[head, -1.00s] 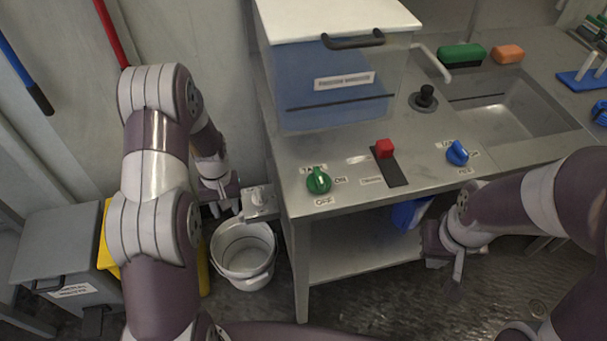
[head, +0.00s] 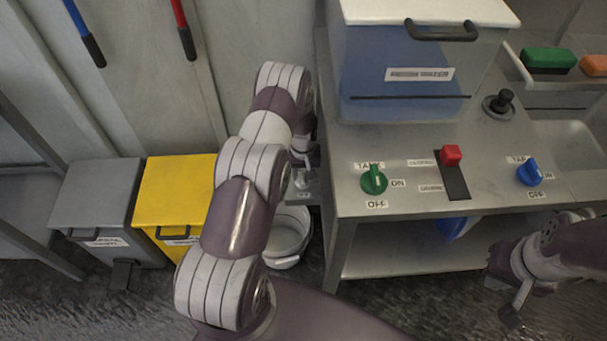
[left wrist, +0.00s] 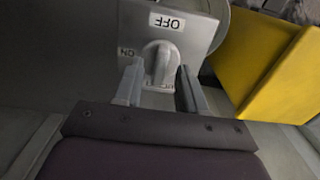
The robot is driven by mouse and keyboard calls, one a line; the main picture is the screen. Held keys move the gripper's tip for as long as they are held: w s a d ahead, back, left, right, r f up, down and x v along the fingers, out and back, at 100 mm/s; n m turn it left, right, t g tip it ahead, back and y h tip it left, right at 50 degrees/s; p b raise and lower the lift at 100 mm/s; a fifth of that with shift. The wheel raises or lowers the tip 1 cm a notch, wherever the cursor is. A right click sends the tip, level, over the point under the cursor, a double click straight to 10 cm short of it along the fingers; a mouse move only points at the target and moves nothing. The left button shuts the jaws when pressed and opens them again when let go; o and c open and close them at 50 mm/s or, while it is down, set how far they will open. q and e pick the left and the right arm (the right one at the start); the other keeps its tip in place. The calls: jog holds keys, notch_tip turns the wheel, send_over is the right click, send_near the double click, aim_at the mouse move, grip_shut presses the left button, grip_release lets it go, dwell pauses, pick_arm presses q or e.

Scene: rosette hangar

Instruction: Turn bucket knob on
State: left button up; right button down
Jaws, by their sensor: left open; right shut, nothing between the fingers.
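The bucket knob (left wrist: 160,62) is pale grey and sits on a small metal plate (left wrist: 200,32) marked OFF and ON. Its ridge lines up roughly with the OFF label (left wrist: 167,21); the ON label (left wrist: 127,53) is to the left. My left gripper (left wrist: 158,88) is open, one finger on each side of the knob's near end; I cannot tell whether they touch it. In the head view my left arm mostly hides this plate, beside the table's left leg above the white bucket (head: 288,236). My right gripper (head: 514,312) is shut and empty, right of the table front.
The metal table (head: 400,205) carries a green knob (head: 374,180), a red slider (head: 451,155), a blue knob (head: 529,172) and a water tank (head: 405,95). A yellow bin (head: 175,190) and grey bin (head: 97,200) stand left of the bucket.

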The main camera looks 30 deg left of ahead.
pick_arm(q)
jog(key=shift+f, duration=0.55)
grip_shut()
